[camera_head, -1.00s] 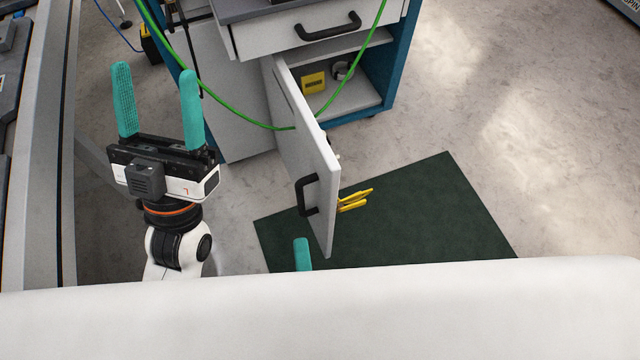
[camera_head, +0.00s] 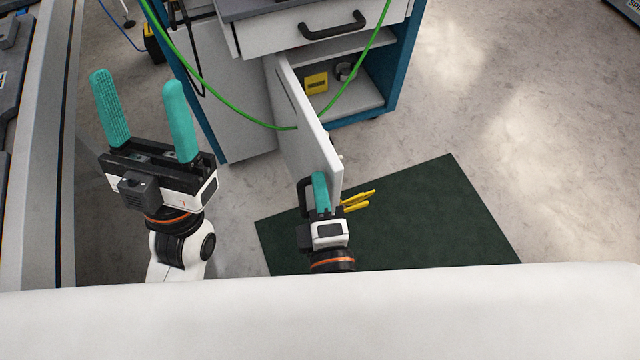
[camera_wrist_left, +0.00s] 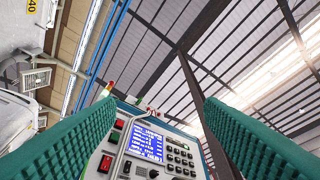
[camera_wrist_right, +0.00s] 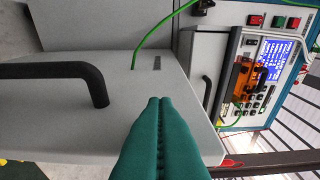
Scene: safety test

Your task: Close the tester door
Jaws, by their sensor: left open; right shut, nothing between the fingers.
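The tester door (camera_head: 305,130) is a light grey panel standing swung open from the blue-sided tester cabinet (camera_head: 402,55). Its black handle (camera_head: 304,194) is on the left face, partly behind my right gripper; the handle also shows in the right wrist view (camera_wrist_right: 60,72). My right gripper (camera_head: 319,178) is shut and empty, in front of the door near its free edge. In the right wrist view its fingers (camera_wrist_right: 158,105) point at the door face beside the handle; contact cannot be told. My left gripper (camera_head: 137,85) is open and empty, left of the door.
A green cable (camera_head: 215,98) loops across the door's upper part. A drawer (camera_head: 320,32) is above the opening. A yellow item (camera_head: 316,83) sits on the shelf inside. Yellow-handled pliers (camera_head: 358,201) show beside the door, above a dark green mat (camera_head: 430,215).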

